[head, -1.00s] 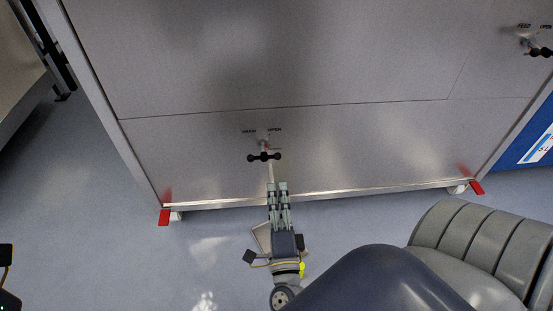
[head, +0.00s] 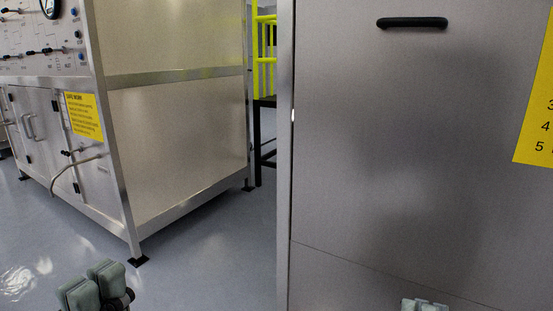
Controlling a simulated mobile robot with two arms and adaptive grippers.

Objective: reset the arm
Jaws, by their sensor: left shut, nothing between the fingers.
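My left gripper (head: 95,286) is at the bottom left of the head view, over the floor. Its two grey-green finger pads are together with nothing between them. The tips of my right gripper (head: 424,305) just show at the bottom edge, in front of the lower part of the large grey metal cabinet (head: 390,170). The rest of the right gripper is cut off, so whether it is open or shut cannot be told. Neither gripper is seen holding anything.
The grey cabinet, with a black handle (head: 412,22) and a yellow sign (head: 538,110), fills the right side. A second metal cabinet (head: 180,140) with gauges and a hose (head: 62,172) stands at left. Yellow railing (head: 265,50) shows behind. Blue-grey floor (head: 215,260) between them is clear.

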